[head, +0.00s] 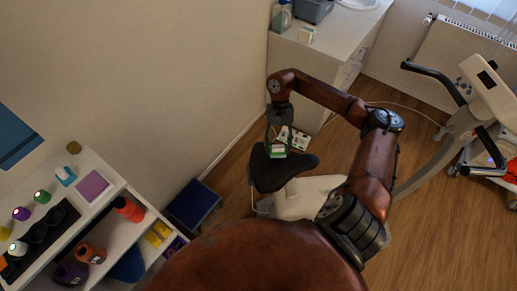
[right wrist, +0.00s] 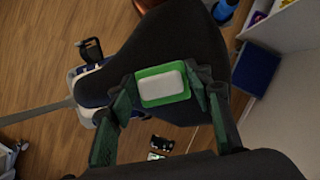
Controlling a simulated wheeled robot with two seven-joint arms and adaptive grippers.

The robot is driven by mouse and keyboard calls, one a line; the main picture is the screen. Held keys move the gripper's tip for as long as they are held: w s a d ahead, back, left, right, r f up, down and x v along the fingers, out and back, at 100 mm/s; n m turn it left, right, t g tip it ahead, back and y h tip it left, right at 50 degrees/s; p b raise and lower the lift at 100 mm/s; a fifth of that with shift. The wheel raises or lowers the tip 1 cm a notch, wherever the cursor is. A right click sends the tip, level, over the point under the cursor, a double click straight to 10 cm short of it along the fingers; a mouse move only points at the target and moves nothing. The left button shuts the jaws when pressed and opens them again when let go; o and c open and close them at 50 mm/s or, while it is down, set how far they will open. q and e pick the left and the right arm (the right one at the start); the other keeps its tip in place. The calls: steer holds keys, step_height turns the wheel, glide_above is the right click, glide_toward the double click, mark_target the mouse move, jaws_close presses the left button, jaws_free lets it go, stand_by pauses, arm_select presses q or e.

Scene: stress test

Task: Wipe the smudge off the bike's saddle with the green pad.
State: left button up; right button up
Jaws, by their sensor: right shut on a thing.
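The bike's saddle (head: 290,172) is dark and wide, at the middle of the head view; it also fills the upper middle of the right wrist view (right wrist: 178,42). My right gripper (head: 278,146) points down over the saddle's far part. It is shut on the green pad (head: 278,152), which has a white block on top. In the right wrist view the pad (right wrist: 163,84) sits between the two fingertips, over the saddle. I cannot tell whether it touches the saddle. No smudge shows; the pad and gripper hide part of the saddle. My left gripper is out of view.
A white cabinet (head: 330,50) with a grey bin (head: 313,9) stands behind the saddle. The bike's console (head: 487,85) and handlebars are at the right. A shelf (head: 105,215) with weights and small items is at the left, with a blue box (head: 192,205) beside it.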

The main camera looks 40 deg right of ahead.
steer(key=shift+r+p, duration=0.6)
steer(key=shift+r, duration=2)
